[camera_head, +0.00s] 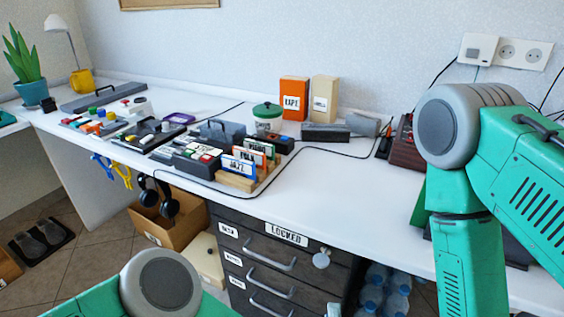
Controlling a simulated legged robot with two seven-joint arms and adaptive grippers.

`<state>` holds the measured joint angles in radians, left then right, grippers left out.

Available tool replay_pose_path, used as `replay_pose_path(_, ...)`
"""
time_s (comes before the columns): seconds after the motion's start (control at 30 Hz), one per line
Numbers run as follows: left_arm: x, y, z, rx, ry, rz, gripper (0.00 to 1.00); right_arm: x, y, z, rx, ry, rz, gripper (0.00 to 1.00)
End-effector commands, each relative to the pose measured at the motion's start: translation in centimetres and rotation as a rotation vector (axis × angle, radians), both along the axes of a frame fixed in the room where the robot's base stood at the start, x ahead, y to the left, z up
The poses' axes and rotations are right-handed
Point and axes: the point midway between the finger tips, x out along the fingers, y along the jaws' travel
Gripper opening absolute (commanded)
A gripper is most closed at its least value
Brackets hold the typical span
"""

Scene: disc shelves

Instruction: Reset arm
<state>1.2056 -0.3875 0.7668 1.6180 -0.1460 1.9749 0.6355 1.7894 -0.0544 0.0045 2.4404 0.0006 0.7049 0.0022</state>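My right arm (458,215) fills the right side of the view, with green links and a large grey joint. It is bent, with one link pointing down in front of the desk, and its gripper is out of the picture. My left arm (162,284) shows at the bottom edge, left of centre, as a green link with a round grey joint. Its gripper is also out of view. I cannot see whether either arm holds anything.
A white desk (330,185) carries labelled disc holders (240,172), an orange box (293,97), a beige box (324,99) and a plant (30,80). Below are dark drawers (270,262), a cardboard box (175,222) and water bottles (375,285). The desktop's centre right is clear.

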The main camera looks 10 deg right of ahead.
Motion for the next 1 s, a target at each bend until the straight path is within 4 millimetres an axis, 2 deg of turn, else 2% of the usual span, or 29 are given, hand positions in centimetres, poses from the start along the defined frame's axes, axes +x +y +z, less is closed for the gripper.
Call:
replay_pose_path(0.07,0.2,0.5,-0.5,0.064,0.013,-0.051,0.28,0.0,0.0,0.3,0.000,0.000,0.000,0.40)
replay_pose_path(0.17,0.1,2.5,-2.6,0.258,0.062,-0.205,0.28,0.0,0.0,1.2,0.000,0.000,0.000,0.40)
replay_pose_path(0.27,-0.7,7.8,-6.0,0.567,0.167,-0.414,0.28,0.0,0.0,2.3,0.000,0.000,0.000,0.40)
replay_pose_path(0.33,-1.8,12.7,-8.0,0.766,0.260,-0.538,0.28,0.0,0.0,2.9,0.000,0.000,0.000,0.40)
replay_pose_path(0.43,-3.8,20.0,-9.5,0.986,0.406,-0.678,0.28,0.0,0.0,3.6,0.000,0.000,0.000,0.40)
replay_pose_path(0.5,-5.6,25.1,-9.6,1.107,0.517,-0.758,0.28,0.0,0.0,4.1,0.000,0.000,0.000,0.40)
replay_pose_path(0.6,-8.4,31.5,-8.8,1.230,0.675,-0.857,0.28,0.0,0.0,4.6,0.000,0.000,0.000,0.40)
replay_pose_path(0.7,-11.2,36.5,-7.4,1.299,0.815,-0.932,0.28,0.0,0.0,5.0,0.000,0.000,0.000,0.40)
replay_pose_path(0.83,-14.0,40.3,-5.7,1.334,0.938,-0.998,0.28,0.0,0.0,5.3,0.000,0.000,0.000,0.40)
replay_pose_path(0.9,-14.8,41.3,-5.2,1.339,0.975,-1.016,0.28,0.0,0.0,5.4,0.000,0.000,0.000,0.40)
replay_pose_path(1.0,-15.3,41.7,-5.0,1.341,0.993,-1.026,0.28,0.0,0.0,5.4,0.000,0.000,0.000,0.40)
